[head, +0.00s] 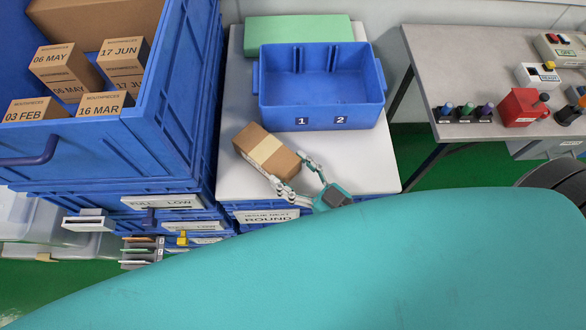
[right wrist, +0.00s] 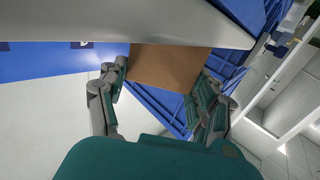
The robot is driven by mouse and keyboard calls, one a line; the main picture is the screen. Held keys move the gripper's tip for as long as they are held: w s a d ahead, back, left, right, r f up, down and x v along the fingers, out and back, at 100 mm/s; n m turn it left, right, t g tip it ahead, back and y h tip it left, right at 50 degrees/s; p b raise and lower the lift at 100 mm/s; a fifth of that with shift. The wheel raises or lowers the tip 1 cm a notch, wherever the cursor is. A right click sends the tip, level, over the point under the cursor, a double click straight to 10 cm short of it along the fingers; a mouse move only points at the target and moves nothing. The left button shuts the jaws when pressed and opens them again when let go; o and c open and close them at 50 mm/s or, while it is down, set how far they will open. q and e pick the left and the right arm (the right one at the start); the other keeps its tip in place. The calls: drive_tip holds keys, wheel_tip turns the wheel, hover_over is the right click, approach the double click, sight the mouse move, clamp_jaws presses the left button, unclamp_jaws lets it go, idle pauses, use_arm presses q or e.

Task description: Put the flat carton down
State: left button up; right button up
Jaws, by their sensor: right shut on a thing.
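The flat carton (head: 268,151) is a brown box with a pale tape band, tilted in the head view over the left front part of the white top (head: 235,178). My right gripper (head: 291,170) is shut on its near right end. In the right wrist view the carton (right wrist: 170,66) sits between the two fingers (right wrist: 160,83). I cannot tell whether its underside touches the white top. My left gripper is not in view.
A blue bin (head: 320,112) marked 1 and 2 stands behind the carton, before a green box (head: 300,28). A blue crate (head: 165,110) with dated cartons (head: 60,68) rises at left. A grey table (head: 440,60) with testers (head: 522,107) is at right.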

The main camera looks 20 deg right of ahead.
drive_tip(key=o, duration=1.4)
drive_tip(key=shift+s+d, duration=0.2)
drive_tip(key=shift+s, duration=0.1)
drive_tip(key=b+v, duration=0.1)
drive_tip(key=v, duration=0.9)
drive_tip(key=shift+s+d, duration=0.1)
drive_tip(key=shift+s, duration=0.1)
drive_tip(key=shift+o, duration=0.3)
drive_tip(key=shift+s+d, duration=0.2)
drive_tip(key=shift+s, duration=0.2)
